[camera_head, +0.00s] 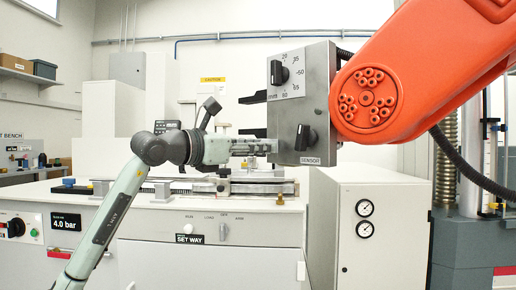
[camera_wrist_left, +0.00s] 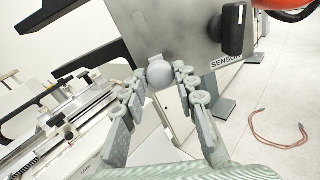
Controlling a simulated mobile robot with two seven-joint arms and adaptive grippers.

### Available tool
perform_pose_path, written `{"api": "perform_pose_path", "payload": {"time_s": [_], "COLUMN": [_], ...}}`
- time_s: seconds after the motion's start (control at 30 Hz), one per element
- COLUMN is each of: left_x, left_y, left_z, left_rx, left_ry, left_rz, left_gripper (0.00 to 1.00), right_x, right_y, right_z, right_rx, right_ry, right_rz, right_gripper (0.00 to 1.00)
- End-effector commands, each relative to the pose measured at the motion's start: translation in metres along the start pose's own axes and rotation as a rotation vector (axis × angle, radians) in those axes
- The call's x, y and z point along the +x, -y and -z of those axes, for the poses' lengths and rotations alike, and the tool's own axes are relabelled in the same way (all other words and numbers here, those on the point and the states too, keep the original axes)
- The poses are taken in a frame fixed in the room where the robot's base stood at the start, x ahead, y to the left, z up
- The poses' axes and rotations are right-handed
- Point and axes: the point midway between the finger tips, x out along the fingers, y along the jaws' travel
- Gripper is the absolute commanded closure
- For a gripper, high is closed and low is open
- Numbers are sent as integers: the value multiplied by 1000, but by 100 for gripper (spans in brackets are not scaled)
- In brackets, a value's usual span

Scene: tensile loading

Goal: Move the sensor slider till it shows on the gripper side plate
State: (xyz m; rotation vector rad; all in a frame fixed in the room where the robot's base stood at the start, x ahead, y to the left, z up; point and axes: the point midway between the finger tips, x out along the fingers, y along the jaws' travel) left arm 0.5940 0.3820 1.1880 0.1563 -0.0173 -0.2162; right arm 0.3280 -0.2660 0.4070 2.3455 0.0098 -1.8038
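A grey box-shaped gripper unit with a side plate (camera_head: 308,100) hangs on the orange arm; its plate carries a label reading SENSOR, a black lower knob (camera_head: 305,137) and a black upper dial (camera_head: 279,72) with numbers. My left gripper (camera_head: 272,147) points right at the plate's lower left edge. In the left wrist view, my left gripper (camera_wrist_left: 160,78) is open, with one finger on each side of a grey ball-shaped knob (camera_wrist_left: 160,74) by the plate's edge. I cannot tell whether the fingers touch it. Which part is the sensor slider is not clear. My right gripper is out of view.
The orange arm (camera_head: 425,70) fills the upper right. Dark prongs (camera_head: 254,98) stick out left of the unit. A rail fixture (camera_head: 250,187) lies on the white bench below. A white cabinet (camera_head: 385,235) with two gauges stands right. A reddish cable (camera_wrist_left: 280,142) lies on the floor.

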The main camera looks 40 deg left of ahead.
Motion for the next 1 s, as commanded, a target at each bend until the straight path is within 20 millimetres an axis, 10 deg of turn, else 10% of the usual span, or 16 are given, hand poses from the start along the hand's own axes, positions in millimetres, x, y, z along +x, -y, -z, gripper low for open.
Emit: {"api": "perform_pose_path", "payload": {"time_s": [0.53,1.0], "left_x": [-7,-94], "left_y": [0,0], "left_z": [1,0], "left_rx": [-1,-1], "left_ry": [-2,1], "left_rz": [-1,-1], "left_gripper": [51,51], "right_x": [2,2], "right_y": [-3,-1], "right_z": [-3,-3], "right_rx": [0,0], "right_ry": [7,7], "right_rz": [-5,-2], "right_gripper": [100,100]}}
